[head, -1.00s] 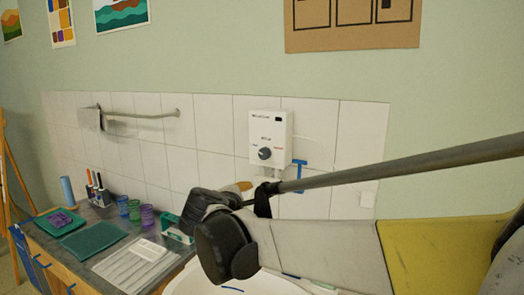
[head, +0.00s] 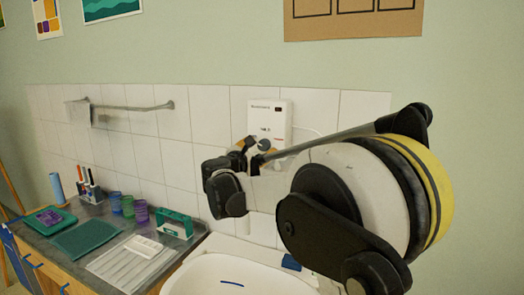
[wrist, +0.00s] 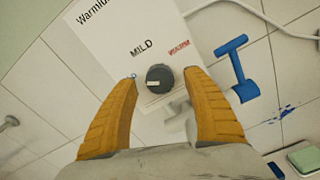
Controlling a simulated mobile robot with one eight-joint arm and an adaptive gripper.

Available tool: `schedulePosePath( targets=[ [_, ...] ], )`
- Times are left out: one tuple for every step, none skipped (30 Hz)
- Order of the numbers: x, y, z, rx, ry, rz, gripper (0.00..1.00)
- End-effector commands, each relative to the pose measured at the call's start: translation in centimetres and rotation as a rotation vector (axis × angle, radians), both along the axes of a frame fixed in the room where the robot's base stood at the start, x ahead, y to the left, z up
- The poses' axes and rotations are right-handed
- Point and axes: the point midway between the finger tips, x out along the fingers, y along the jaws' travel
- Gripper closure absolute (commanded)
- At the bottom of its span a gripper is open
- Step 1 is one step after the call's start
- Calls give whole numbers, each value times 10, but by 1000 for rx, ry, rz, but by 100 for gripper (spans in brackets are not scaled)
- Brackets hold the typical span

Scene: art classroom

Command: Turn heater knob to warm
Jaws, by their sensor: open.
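The white wall heater (head: 280,110) hangs on the tiles in the head view, its lower part hidden behind my arm and gripper. The wrist view shows its face (wrist: 104,40) close up and tilted, with a dark round knob (wrist: 158,78). "MILD" is printed above the knob and "WARM" in red to its right; a blue mark at left is mostly covered by a finger. The knob's pale pointer line is on its left side. My gripper (wrist: 162,77) is open, its two orange fingers on either side of the knob. I cannot tell whether they touch it.
A white sink (head: 215,270) lies below. The counter at left holds cups (head: 128,206), a green holder (head: 174,223) and trays (head: 88,240). A towel rail (head: 135,107) is on the tiles.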

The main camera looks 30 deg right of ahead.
Motion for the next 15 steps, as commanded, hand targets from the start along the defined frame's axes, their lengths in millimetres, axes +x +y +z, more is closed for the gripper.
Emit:
schedulePosePath(
  targets=[
    [3,-4,-1,0,0,-1,41],
    [4,-5,-1,0,0,-1,41],
    [5,-7,-1,0,0,0,41],
    [6,-8,0,1,-1,0,41],
    [7,-8,0,1,-1,0,41],
    [7,-9,0,1,0,0,41],
    [7,-9,0,1,0,0,41],
    [7,-9,0,1,0,0,41],
    [7,-9,0,1,0,0,41],
    [7,-9,0,1,0,0,41],
    [7,-9,0,1,0,0,41],
    [7,-9,0,1,0,0,41],
    [7,-9,0,1,0,0,49],
    [7,-9,0,1,0,0,58],
    [7,-9,0,1,0,0,70]
  ],
)
